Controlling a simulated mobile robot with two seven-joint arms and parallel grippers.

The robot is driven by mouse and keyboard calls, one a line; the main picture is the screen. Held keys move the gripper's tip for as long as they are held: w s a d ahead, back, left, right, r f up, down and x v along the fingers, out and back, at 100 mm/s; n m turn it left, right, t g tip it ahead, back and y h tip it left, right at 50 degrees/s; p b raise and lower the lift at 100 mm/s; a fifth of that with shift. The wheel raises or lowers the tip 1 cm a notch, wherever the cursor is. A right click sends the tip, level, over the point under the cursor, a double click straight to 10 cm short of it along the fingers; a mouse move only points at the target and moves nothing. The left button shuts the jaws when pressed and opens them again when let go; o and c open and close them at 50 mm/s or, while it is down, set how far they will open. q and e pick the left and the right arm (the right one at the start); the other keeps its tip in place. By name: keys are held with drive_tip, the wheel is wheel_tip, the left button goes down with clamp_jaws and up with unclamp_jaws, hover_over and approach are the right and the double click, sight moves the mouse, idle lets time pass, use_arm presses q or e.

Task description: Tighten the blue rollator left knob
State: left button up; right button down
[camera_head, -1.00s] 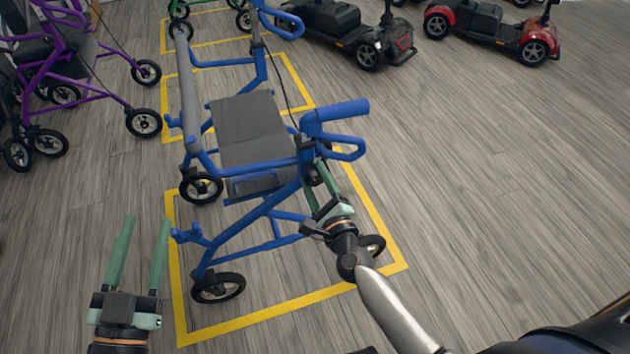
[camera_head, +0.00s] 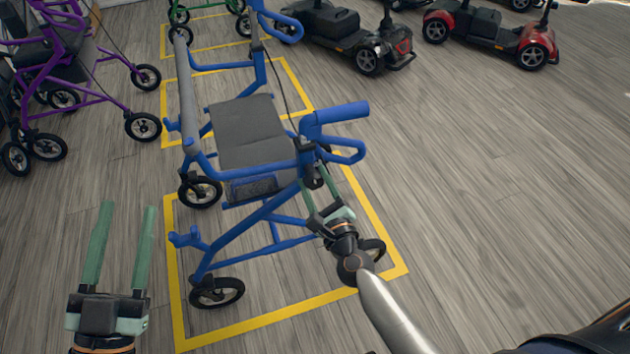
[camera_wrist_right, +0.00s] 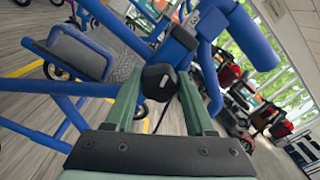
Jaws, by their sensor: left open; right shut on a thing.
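The blue rollator (camera_head: 268,215) stands in a yellow floor outline, with a grey seat and one handle towards me. My right gripper (camera_head: 316,180) is at its near right upright, below the blue handle. In the right wrist view a black knob (camera_wrist_right: 159,82) sits between the green fingers of my right gripper (camera_wrist_right: 158,90), which is shut on it. In the head view the fingers and frame largely hide this knob. My left gripper (camera_head: 128,208) is open and empty above the floor, to the left of the rollator and apart from it.
A purple rollator (camera_head: 80,90) stands at the left. A black scooter (camera_head: 350,35) and a red scooter (camera_head: 492,35) stand at the back right. The yellow outline (camera_head: 285,313) marks the floor around the blue rollator. The wooden floor at the right is clear.

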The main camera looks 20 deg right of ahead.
drive_tip(key=shift+c, duration=1.2)
unclamp_jaws()
use_arm(q)
drive_tip(key=shift+s+d+r+m+t+h, duration=0.1)
drive_tip(key=shift+s+r+m+t+h, duration=0.1)
drive_tip(key=shift+s+r+m+h, duration=0.4)
drive_tip(key=shift+s+d+r+m+t+h, duration=0.1)
drive_tip(key=shift+r+m+t+h, duration=0.1)
drive_tip(key=shift+r, duration=0.7)
use_arm(e)
drive_tip(key=s, duration=1.2)
drive_tip(key=shift+s+d, duration=0.2)
